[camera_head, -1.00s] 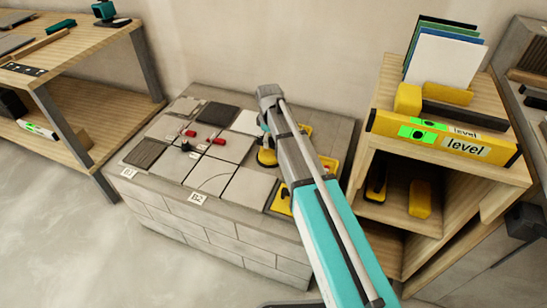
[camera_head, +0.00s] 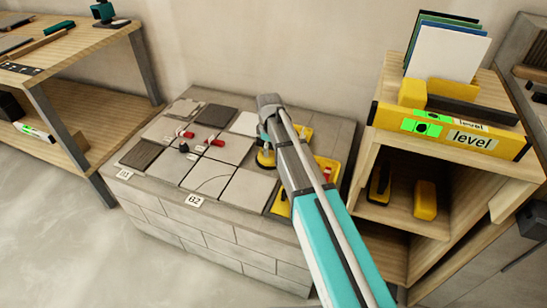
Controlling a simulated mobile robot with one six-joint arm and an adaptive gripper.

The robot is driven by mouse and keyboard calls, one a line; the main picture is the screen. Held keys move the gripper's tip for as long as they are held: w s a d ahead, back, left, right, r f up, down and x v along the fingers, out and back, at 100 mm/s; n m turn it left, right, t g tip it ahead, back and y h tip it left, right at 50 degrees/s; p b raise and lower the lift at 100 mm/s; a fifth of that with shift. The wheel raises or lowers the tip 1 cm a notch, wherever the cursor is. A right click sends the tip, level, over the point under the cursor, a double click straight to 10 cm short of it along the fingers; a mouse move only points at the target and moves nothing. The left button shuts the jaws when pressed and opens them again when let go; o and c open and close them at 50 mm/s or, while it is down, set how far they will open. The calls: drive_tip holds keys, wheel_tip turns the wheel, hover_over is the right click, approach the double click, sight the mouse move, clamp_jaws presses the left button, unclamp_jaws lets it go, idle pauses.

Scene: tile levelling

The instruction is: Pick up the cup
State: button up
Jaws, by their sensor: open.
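A yellow round cup (camera_head: 265,157), which looks like a suction cup, stands on the tiled block (camera_head: 232,230), just left of my forearm. The end of my arm reaches over the block from the lower right. My gripper (camera_head: 264,142) is small and mostly hidden behind my arm links. The part that shows is right above the cup. It is open; whether its fingers are around the cup or touching it cannot be seen.
Grey tiles (camera_head: 249,187) with red clips (camera_head: 215,140) cover the block. A wooden shelf (camera_head: 455,165) with a yellow level (camera_head: 450,131) stands close on the right. A workbench (camera_head: 75,50) stands left.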

clamp_jaws()
idle(0.3)
drive_tip(key=shift+r, duration=0.1)
drive_tip(key=shift+r+p, duration=0.9)
drive_tip(key=shift+p, duration=0.15)
drive_tip(key=s+r+p, duration=1.1)
drive_tip(key=s, duration=0.3)
drive_tip(key=shift+a, duration=0.2)
